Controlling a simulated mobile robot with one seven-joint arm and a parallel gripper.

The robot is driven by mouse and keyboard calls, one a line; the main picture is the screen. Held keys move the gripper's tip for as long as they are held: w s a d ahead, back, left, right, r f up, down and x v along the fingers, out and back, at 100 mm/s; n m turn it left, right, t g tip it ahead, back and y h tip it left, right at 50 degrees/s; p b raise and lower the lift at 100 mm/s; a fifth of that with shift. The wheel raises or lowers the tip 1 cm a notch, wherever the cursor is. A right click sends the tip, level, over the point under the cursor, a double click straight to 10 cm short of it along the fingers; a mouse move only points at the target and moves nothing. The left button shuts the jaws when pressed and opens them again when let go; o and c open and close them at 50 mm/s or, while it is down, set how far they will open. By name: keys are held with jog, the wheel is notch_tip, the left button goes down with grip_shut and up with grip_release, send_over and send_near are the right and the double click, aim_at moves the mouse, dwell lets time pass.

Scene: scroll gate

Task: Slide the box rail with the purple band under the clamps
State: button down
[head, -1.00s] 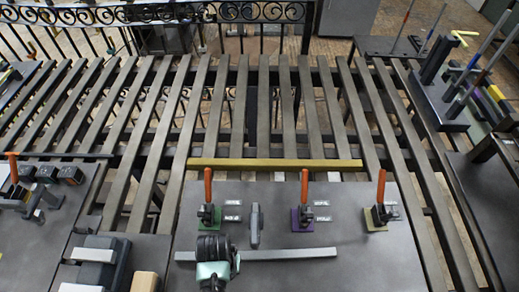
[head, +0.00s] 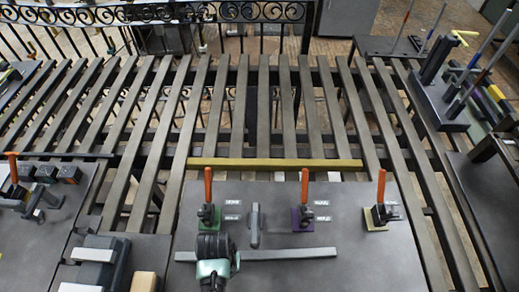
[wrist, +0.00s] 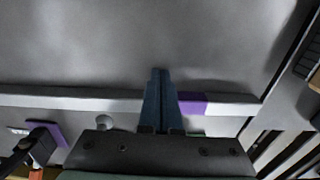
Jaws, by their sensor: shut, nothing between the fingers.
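The grey box rail (head: 285,254) lies across the front of the dark plate (head: 370,265), nearer me than the clamps. In the wrist view its purple band (wrist: 193,103) shows just right of my fingers; in the head view my arm hides the band. My gripper (wrist: 160,72) is shut and empty, its fingers crossing over the rail; whether they touch it I cannot tell. Three clamps with upright orange handles stand behind the rail: on a green base (head: 203,222), a purple base (head: 296,224) and a yellow base (head: 370,224).
A grey upright block (head: 254,228) stands between the green-base and purple-base clamps. A yellowish bar (head: 275,163) runs along the plate's far edge. A dark block (head: 100,263) and a tan block (head: 144,282) lie at left. The plate right of the rail is clear.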

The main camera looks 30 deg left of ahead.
jog(key=shift+w+a+b, duration=0.3)
jog(key=shift+w+a, duration=0.1)
jog(key=shift+w, duration=0.3)
jog(key=shift+w+a+b, duration=0.35)
jog(key=shift+w+a, duration=0.1)
jog(key=shift+w, duration=0.25)
jog(key=shift+w+a+b, duration=0.3)
jog(key=shift+w+a, duration=0.1)
jog(key=shift+w, duration=0.3)
dwell(0.3)
jog(key=shift+s, duration=0.1)
jog(key=shift+s+d+p, duration=0.7)
jog(key=shift+s+p, duration=0.3)
notch_tip(320, 180, up, 8)
jog(key=p, duration=0.8)
jog(key=shift+w, duration=0.1)
